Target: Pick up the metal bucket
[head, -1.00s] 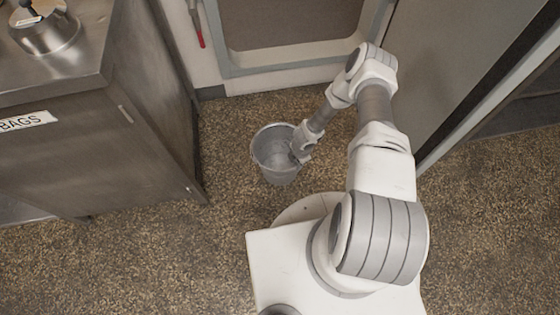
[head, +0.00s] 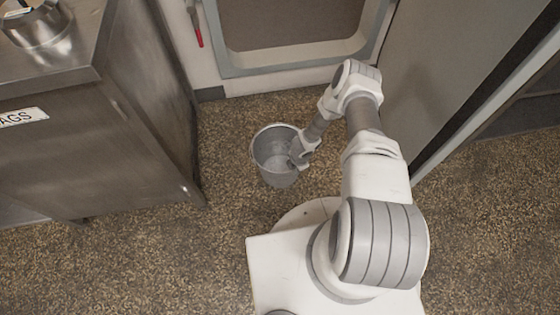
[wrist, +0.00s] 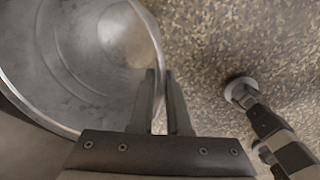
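The metal bucket (head: 275,172) is grey, open-topped and roughly upright in the middle of the head view. In the wrist view the bucket (wrist: 75,55) fills the left side, with its inside showing. My gripper (wrist: 160,74) is at the bucket's near rim, with one finger inside the wall and the other outside. The fingers are close together on the wall. In the head view my gripper (head: 295,160) reaches the bucket's right side, its fingertips partly hidden. I cannot tell whether the bucket's base touches the floor.
A steel cabinet (head: 120,140) with a kettle (head: 38,25) on top stands at the left. A framed wall panel (head: 295,25) is behind the bucket, and a grey door or panel (head: 440,80) is at the right. Speckled floor (head: 150,255) around the bucket is clear.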

